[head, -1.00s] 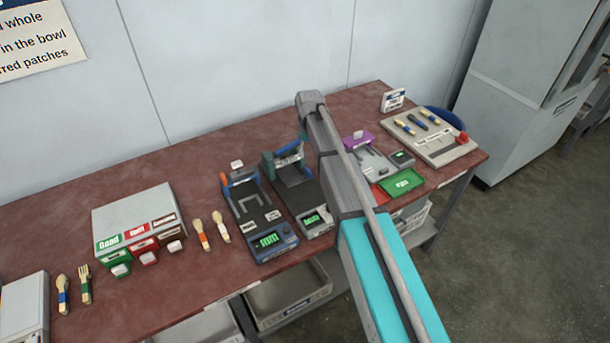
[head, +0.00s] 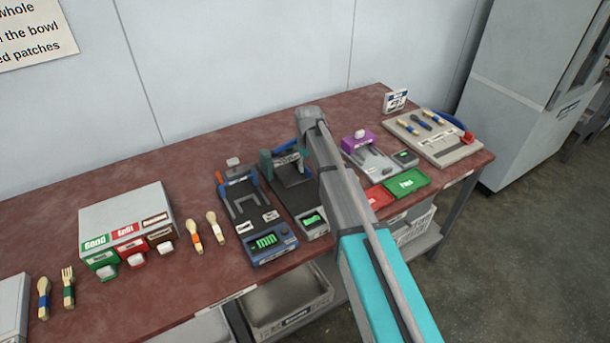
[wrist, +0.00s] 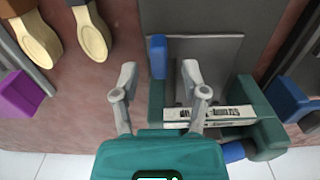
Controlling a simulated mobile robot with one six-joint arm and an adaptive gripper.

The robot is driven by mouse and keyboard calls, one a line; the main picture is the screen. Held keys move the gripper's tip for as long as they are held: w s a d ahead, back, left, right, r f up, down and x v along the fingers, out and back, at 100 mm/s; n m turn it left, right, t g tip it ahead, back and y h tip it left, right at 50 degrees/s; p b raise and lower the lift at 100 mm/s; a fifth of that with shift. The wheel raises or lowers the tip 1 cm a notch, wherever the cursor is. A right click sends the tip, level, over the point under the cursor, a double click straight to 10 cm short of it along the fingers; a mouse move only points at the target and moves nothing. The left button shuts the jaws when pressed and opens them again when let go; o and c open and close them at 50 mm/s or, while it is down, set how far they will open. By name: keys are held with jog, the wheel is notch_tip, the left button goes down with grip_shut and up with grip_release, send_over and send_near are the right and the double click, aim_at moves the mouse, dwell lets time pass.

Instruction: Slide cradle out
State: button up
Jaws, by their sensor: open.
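The teal-framed press (head: 282,160) stands on the table in the head view, partly hidden by my arm. It has a grey bed and a lit green display at its front. In the wrist view its teal frame (wrist: 245,88) carries a white label, with a grey plate (wrist: 215,48) beyond, which may be the cradle. My gripper (wrist: 158,74) is open and empty. One finger shows over bare table beside the press, the other over the press. I cannot tell its height or any contact. In the head view my gripper is mostly hidden behind my arm.
A blue press (head: 262,212) stands close to the left of the teal one. A purple-and-grey device (head: 368,152) with red and green trays (head: 407,182) is to the right. Two spoons (wrist: 62,36) lie near my gripper. A sorting box (head: 125,212) stands at left.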

jog(key=shift+f+b, duration=0.95)
jog(key=shift+f, duration=0.25)
jog(key=shift+c, duration=0.2)
grip_shut()
